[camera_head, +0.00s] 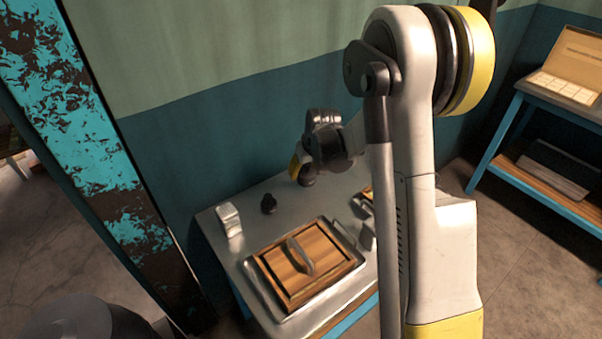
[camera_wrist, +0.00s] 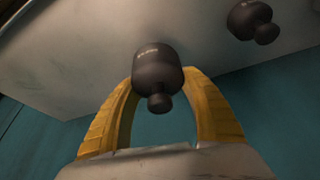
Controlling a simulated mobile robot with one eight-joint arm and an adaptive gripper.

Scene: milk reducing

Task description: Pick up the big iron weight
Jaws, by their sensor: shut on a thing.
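My gripper (camera_wrist: 160,82) has its yellow fingers on both sides of a dark iron weight (camera_wrist: 157,64) with a knob, shut on it. In the head view my gripper (camera_head: 300,168) is at the back of the metal table, and the held weight (camera_head: 308,180) shows just beside its fingers, partly hidden. I cannot tell whether it touches the table. A second dark weight (camera_head: 268,204) stands on the table to the left, apart from the gripper; it also shows at the top right of the wrist view (camera_wrist: 250,20).
A wooden lid with a handle (camera_head: 328,250) lies on a metal tray (camera_head: 262,302) at the table's front. A small white object (camera_head: 229,220) stands at the left of the table (camera_head: 207,224). The wall (camera_head: 190,150) is close behind. My arm hides the table's right side.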

